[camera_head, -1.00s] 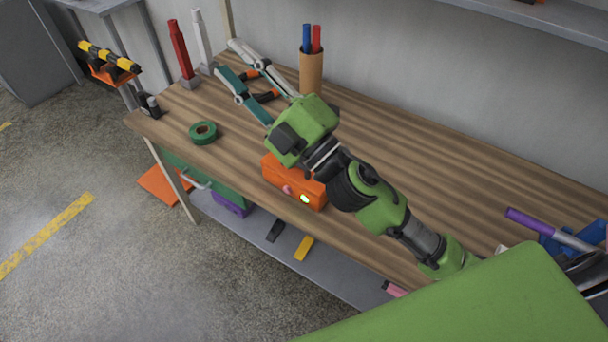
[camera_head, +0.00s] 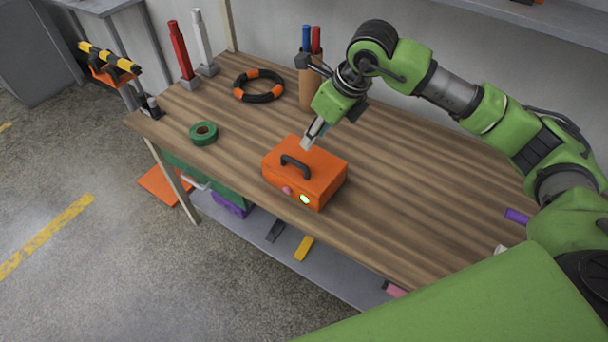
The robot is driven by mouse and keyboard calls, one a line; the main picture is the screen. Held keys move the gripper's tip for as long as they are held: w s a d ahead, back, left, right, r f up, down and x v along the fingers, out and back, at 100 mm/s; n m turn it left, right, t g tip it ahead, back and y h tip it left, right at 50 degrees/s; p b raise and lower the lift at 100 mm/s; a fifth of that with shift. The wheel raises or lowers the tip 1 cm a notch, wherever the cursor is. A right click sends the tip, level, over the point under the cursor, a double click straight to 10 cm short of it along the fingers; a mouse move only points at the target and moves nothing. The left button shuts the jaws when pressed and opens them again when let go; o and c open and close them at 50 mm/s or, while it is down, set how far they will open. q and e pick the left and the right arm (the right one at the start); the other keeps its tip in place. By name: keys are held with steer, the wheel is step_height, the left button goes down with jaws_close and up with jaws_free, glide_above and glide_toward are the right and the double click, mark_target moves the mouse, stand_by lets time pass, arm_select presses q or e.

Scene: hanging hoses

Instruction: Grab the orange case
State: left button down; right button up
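The orange case (camera_head: 325,175) sits upright on the wooden workbench (camera_head: 410,190), near its front edge. A dark handle (camera_head: 296,162) stands on its lid, and its front has a pink button and a lit yellow-green light. My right gripper (camera_head: 307,142) points down just above the back of the case, behind the handle, and is not on the handle. Its fingers are seen edge-on, so I cannot tell their opening. My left gripper is not in view.
A black-and-orange ring (camera_head: 259,86) and a green tape roll (camera_head: 203,133) lie left of the case. A holder (camera_head: 311,85) with blue and red sticks stands behind my gripper. Red (camera_head: 181,50) and white (camera_head: 203,42) posts stand at the back left. The bench right of the case is mostly clear.

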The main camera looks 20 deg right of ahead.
steer(key=p, duration=0.2)
glide_above(295, 161)
steer(key=s+d, duration=0.2)
step_height(295, 161, down, 7)
steer(key=shift+w+a+f+p, duration=0.1)
steer(key=shift+a+f+p, duration=0.1)
steer(key=shift+f+p, duration=0.1)
steer(key=p+x, duration=0.2)
steer(key=x, duration=0.1)
steer(key=shift+w+a+f, duration=0.15)
steer(key=shift+a+f, duration=0.05)
steer(key=shift+a, duration=0.1)
steer(key=shift+w+f, duration=0.15)
steer(key=shift+f, duration=0.35)
steer(key=shift+r, duration=0.1)
jaws_close()
